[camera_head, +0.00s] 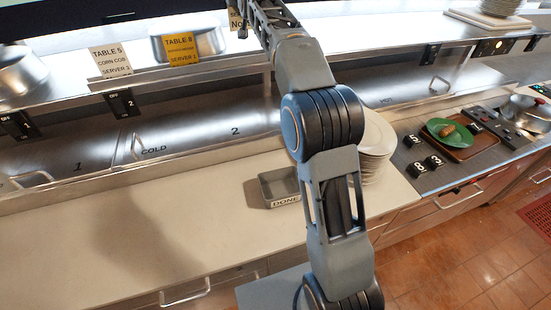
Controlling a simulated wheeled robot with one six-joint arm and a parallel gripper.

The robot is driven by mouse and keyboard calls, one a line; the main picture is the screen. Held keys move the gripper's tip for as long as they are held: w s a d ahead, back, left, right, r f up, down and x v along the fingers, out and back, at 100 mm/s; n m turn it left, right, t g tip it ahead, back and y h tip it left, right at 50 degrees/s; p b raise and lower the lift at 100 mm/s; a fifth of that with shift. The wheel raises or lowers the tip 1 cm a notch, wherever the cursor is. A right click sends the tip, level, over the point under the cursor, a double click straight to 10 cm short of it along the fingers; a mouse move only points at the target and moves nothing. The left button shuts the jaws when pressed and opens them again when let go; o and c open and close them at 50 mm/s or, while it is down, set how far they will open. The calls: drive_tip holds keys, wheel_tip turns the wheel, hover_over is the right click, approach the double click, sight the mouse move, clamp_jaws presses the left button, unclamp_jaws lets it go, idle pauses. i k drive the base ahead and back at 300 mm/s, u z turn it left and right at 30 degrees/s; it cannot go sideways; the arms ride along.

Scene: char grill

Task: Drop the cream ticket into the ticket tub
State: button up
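A pale cream ticket (110,60) reading "TABLE 5, CORN COB, SERVER 3" stands upright along the upper shelf at the left. A yellow ticket (181,49) reading "TABLE 8" is to its right. A third, partly hidden ticket (236,19) shows at the top edge beside my arm's end; its colour looks pale. A grey, open tub (283,203) labelled "DONE" sits on the counter, just left of my arm, and looks empty. My gripper (246,8) is at the top edge, close to the third ticket; its fingertips are not clear, so its opening cannot be told.
A stack of white plates (377,142) stands right of the tub, partly behind my arm. Metal pans (190,43) sit on the shelf (225,66). A green plate (447,131) with food is at the right. The counter (120,240) left of the tub is clear.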

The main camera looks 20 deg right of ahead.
sight(286, 191)
drive_tip(key=u, duration=0.05)
drive_tip(key=k, duration=1)
drive_tip(key=z, duration=0.05)
